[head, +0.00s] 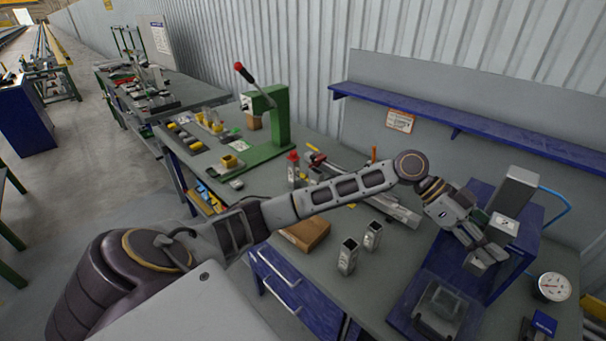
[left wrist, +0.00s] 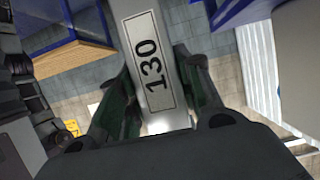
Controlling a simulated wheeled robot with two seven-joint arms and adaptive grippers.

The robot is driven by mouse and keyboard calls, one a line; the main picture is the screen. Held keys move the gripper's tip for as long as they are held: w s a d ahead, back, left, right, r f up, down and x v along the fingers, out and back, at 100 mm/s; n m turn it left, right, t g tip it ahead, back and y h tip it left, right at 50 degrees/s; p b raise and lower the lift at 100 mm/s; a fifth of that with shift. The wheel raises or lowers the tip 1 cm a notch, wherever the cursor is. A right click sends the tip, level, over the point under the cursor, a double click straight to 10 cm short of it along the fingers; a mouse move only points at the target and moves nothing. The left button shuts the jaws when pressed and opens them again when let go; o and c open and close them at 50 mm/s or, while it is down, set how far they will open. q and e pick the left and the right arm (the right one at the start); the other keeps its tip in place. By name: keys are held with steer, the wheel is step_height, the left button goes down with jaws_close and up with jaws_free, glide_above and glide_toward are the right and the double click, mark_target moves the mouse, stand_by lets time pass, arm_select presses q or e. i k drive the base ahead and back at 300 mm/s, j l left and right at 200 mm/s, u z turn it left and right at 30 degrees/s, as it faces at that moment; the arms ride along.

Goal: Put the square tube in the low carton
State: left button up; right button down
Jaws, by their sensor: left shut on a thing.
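My left gripper (head: 478,238) is at the right of the bench, by the blue stand, and is shut on a grey square tube. In the left wrist view the tube (left wrist: 134,20) lies between the fingers with a label reading 130. In the head view the fingers hide much of the held tube; a grey end (head: 480,262) shows below them. A low brown box (head: 308,234), which looks like the low carton, lies on the bench near its front edge, partly behind my left arm. Its inside cannot be made out. My right gripper is not in view.
Two short square tubes (head: 347,257) (head: 373,236) stand upright on the bench between carton and gripper. The blue stand (head: 408,300) bears a clear block. A dial gauge (head: 552,287) stands at the right. A green lever press (head: 268,120) stands farther left. A blue shelf (head: 480,130) runs along the back.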

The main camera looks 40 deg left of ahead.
mark_target(306, 232)
steer(key=k, duration=1)
